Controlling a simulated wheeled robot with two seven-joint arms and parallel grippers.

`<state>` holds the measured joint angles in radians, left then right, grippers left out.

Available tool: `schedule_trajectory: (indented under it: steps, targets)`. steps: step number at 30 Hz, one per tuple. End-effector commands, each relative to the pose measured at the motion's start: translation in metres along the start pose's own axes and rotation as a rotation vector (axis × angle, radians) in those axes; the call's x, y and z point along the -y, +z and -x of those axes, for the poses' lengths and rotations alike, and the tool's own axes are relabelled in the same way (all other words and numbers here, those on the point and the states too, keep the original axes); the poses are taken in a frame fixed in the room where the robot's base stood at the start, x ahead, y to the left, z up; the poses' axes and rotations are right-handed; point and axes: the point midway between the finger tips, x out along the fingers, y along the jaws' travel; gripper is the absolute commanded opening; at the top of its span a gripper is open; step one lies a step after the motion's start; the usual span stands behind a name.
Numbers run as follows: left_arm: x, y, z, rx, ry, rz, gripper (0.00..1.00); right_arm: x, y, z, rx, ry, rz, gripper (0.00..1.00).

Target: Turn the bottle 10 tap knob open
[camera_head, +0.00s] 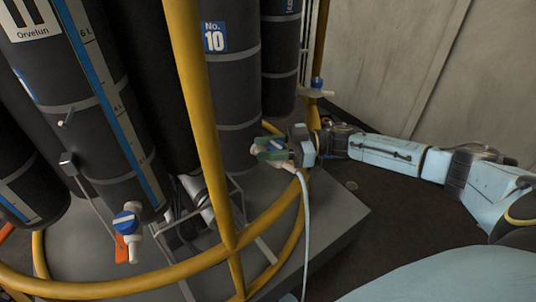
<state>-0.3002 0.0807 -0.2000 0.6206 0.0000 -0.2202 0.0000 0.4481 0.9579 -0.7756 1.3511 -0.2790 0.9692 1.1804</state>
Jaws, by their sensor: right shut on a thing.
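Bottle 10 (232,95) is a tall dark cylinder with a blue "No. 10" label (214,38), standing behind the yellow frame. My right gripper (274,148) reaches in from the right at its lower end. A pale hose (306,225) hangs down just below the gripper. My left gripper is not in view.
Yellow rails and posts (203,120) ring the bottles, one post just left of my right gripper. Another bottle (90,90) with a blue tap knob (125,222) hangs at the left. A further tap (316,88) shows behind. A grey plinth (335,215) lies below; dark floor is free at right.

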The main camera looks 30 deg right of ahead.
Motion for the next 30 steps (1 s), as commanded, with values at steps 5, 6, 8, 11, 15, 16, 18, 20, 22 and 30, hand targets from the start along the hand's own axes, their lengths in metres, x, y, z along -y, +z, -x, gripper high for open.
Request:
schedule_trajectory:
  steps: [5,6,8,11,15,16,18,20,22,30]
  targets:
    - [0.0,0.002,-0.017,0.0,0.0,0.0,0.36,0.001,0.002,0.0,-0.002,-0.092,0.003,0.17]
    - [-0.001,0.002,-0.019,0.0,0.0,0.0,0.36,0.001,0.001,0.0,-0.002,-0.109,0.003,0.17]
    - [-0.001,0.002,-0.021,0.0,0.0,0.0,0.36,0.002,0.001,-0.001,-0.002,-0.129,0.003,0.16]
    - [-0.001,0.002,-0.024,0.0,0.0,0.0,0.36,0.003,0.0,0.0,-0.002,-0.154,0.001,0.16]
    - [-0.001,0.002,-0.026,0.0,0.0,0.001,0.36,0.003,-0.001,-0.001,-0.003,-0.172,0.0,0.17]
    - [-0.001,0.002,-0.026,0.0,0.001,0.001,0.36,0.003,-0.001,-0.001,-0.003,-0.174,0.0,0.17]
    - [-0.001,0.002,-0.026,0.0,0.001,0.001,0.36,0.004,-0.001,-0.001,-0.003,-0.177,0.0,0.17]
    - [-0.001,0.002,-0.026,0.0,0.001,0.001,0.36,0.004,-0.001,-0.001,-0.003,-0.178,0.0,0.17]
    - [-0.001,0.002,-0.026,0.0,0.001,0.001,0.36,0.004,-0.001,-0.001,-0.003,-0.179,0.0,0.17]
    - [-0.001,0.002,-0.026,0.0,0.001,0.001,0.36,0.004,-0.001,-0.001,-0.003,-0.178,0.0,0.51]
